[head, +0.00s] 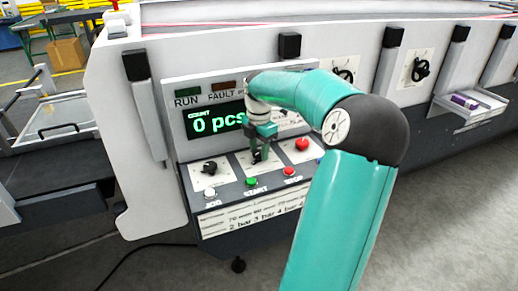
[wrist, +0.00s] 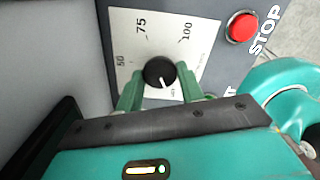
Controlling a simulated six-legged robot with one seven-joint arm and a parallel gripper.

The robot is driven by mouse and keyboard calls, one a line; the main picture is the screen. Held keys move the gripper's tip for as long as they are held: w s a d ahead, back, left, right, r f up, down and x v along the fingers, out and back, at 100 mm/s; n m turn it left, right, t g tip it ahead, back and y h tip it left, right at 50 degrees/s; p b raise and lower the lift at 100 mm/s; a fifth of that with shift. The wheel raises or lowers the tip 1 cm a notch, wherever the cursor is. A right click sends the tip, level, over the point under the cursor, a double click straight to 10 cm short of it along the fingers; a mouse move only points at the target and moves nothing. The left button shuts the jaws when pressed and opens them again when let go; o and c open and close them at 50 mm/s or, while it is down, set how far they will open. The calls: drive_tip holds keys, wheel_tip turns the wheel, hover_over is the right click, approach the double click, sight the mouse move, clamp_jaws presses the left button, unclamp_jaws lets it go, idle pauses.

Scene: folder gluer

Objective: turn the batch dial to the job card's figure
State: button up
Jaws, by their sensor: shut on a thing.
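The batch dial is a round black knob (wrist: 158,72) on a pale plate marked 50, 75 and 100 in the wrist view. Its white pointer line points toward the lower side of the picture, away from those figures. My gripper (wrist: 163,92) is shut on the knob, one green finger on each side. In the head view my gripper (head: 259,155) reaches down to the middle plate of the control panel and hides most of the dial. A white printed strip (head: 250,215) below the buttons shows "2 bar 3 bar 4 bar"; no job card can be made out for certain.
The display (head: 208,121) reads "0 pcs", partly covered by my arm. A black selector (head: 210,167) is left of the dial and a red knob (head: 302,144) right. White, green (head: 251,181) and red STOP (head: 289,171) buttons sit below. The red button (wrist: 242,27) is close to my gripper.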

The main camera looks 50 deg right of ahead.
drive_tip(key=m, duration=1.3)
drive_tip(key=shift+m, duration=0.3)
drive_tip(key=m, duration=1.3)
drive_tip(key=shift+m, duration=0.3)
drive_tip(key=m, duration=0.4)
drive_tip(key=shift+m, duration=2)
drive_tip(key=shift+f, duration=0.1)
